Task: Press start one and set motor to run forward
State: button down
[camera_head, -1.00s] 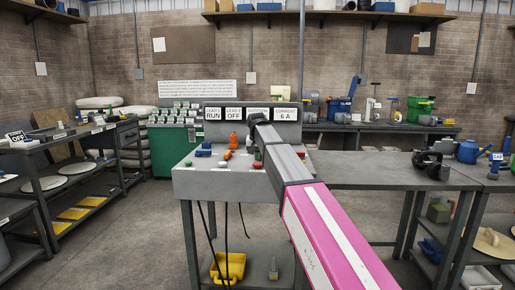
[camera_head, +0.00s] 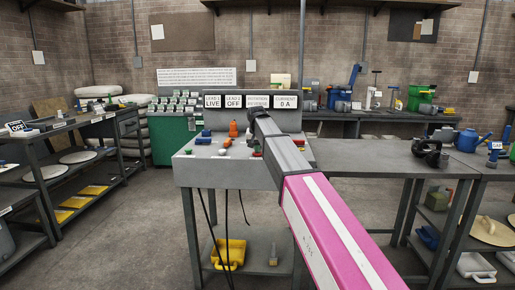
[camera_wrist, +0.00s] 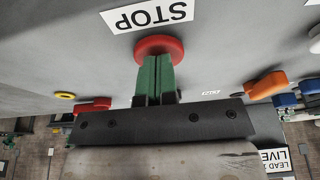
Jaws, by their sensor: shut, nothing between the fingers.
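The control console (camera_head: 225,178) stands in front of me, with controls on its sloped top. In the wrist view, seen upside down, my gripper (camera_wrist: 156,82) has its green fingertips together at a red round button (camera_wrist: 158,46) beside a STOP label (camera_wrist: 150,15). The fingertips appear to touch the button. An orange knob (camera_head: 233,129) and a blue control (camera_head: 204,136) are to the left. The displays read LEAD 1 LIVE (camera_head: 213,101), LEAD 2 OFF (camera_head: 233,101) and CURRENT 0 A (camera_head: 284,101); the third display (camera_head: 257,101) is not clearly legible.
A grey bench (camera_head: 385,160) adjoins the console's right side, with a dark clamp-like object (camera_head: 428,152) on it. Shelving (camera_head: 50,150) stands at the left. A yellow bin (camera_head: 230,252) sits on the console's lower shelf, and cables hang below. Open floor lies at front left.

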jog(key=shift+s+f, duration=0.2)
jog(key=shift+f, duration=0.35)
jog(key=r, duration=0.5)
jog(key=shift+w, duration=0.3)
jog(key=v, duration=1)
jog(key=shift+s, duration=0.1)
